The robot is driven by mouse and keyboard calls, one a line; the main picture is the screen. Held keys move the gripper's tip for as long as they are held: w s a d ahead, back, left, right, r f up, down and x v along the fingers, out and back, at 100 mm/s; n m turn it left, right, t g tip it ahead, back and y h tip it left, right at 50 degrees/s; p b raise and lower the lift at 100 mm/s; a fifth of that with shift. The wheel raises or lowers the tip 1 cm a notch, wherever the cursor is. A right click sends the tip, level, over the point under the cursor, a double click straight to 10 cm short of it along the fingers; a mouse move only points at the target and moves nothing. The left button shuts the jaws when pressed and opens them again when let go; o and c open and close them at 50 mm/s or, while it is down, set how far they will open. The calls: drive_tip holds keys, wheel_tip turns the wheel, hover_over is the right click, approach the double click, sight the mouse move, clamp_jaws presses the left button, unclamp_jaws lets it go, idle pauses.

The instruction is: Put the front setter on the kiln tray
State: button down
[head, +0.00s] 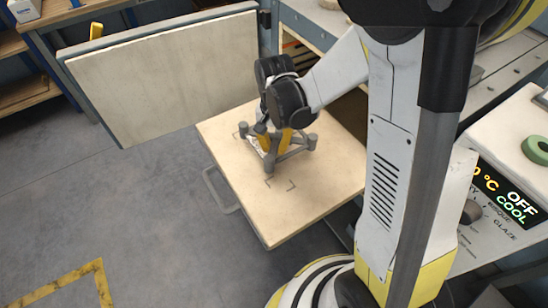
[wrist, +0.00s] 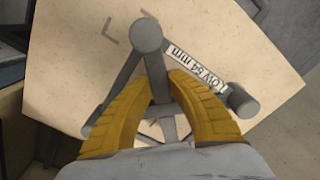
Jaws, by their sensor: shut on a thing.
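The front setter (head: 294,149) is a grey three-armed stand with round posts at its arm ends. The setter is over the pale kiln tray (head: 318,205), around the tray's middle. I cannot tell whether its feet touch the tray. Dark corner marks show on bare tray in front of the setter. My wrist hides part of the setter.
The kiln door (head: 160,75) with its pale lining stands open at the back left. A control panel (head: 505,190) at right reads "OFF" and "COOL". A green ring (head: 536,149) lies on the pale top at right. The tray's front part is bare.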

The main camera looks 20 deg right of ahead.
drive_tip(key=shift+f+b, duration=1)
drive_tip(key=shift+f, duration=1)
drive_tip(key=shift+f, duration=0.15)
drive_tip(key=c, duration=1.4)
unclamp_jaws()
